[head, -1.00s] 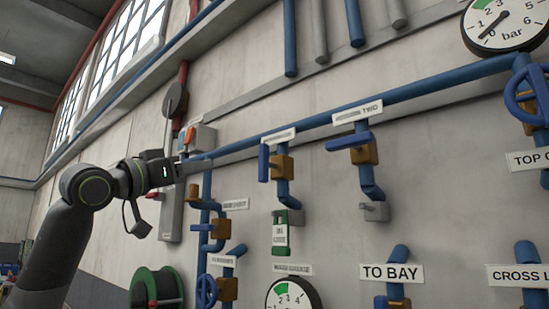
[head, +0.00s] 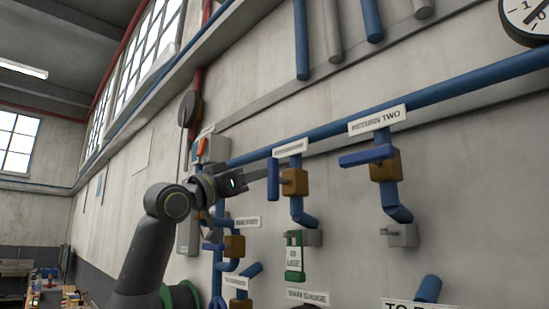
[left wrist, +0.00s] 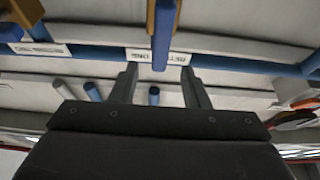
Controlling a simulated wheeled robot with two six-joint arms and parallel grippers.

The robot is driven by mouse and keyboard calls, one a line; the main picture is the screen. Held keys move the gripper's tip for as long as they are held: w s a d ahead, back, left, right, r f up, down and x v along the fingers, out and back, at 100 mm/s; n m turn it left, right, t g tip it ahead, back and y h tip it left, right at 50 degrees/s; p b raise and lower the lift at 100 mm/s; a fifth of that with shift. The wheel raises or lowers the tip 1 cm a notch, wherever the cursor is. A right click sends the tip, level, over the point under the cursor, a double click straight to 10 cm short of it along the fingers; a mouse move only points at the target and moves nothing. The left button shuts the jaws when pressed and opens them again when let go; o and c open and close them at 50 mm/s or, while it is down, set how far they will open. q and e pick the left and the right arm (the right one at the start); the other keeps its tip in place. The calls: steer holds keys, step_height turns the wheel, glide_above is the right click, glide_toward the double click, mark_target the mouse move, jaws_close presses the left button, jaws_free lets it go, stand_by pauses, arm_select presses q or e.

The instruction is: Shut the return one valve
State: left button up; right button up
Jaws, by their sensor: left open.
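The return one valve has a brown body (head: 295,182) on a blue pipe under a small white label (head: 290,148). Its blue lever handle (head: 273,182) stands upright, in line with the pipe. My left gripper (head: 262,173) is level with the handle at its left side, fingers toward it. In the left wrist view the picture is upside down. There the open fingers (left wrist: 158,72) are spread, with the blue handle (left wrist: 163,35) seen in the gap at their tips, partly covering the return one label (left wrist: 145,56). Contact cannot be told. My right gripper is not in view.
The return two valve (head: 385,166) is to the right, its blue handle (head: 367,156) lying across the pipe. A green lockout tag (head: 294,258) hangs below return one. More valves (head: 234,247) sit below my left gripper. A blue header pipe (head: 450,83) runs above.

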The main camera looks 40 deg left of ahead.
mark_target(270, 168)
arm_select(q)
steer(key=p+x, duration=0.1)
steer(key=x, duration=0.1)
steer(key=p+x, duration=0.1)
steer(key=x, duration=0.1)
steer(key=p+x, duration=0.1)
steer(key=x, duration=0.1)
steer(key=shift+w+r, duration=0.15)
steer(key=shift+r, duration=0.2)
steer(key=shift+w+p, duration=0.5)
steer(key=shift+w, duration=0.05)
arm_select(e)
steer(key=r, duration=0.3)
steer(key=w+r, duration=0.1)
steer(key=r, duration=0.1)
arm_select(q)
steer(key=shift+c, duration=0.3)
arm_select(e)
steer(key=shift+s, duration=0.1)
arm_select(q)
jaws_close()
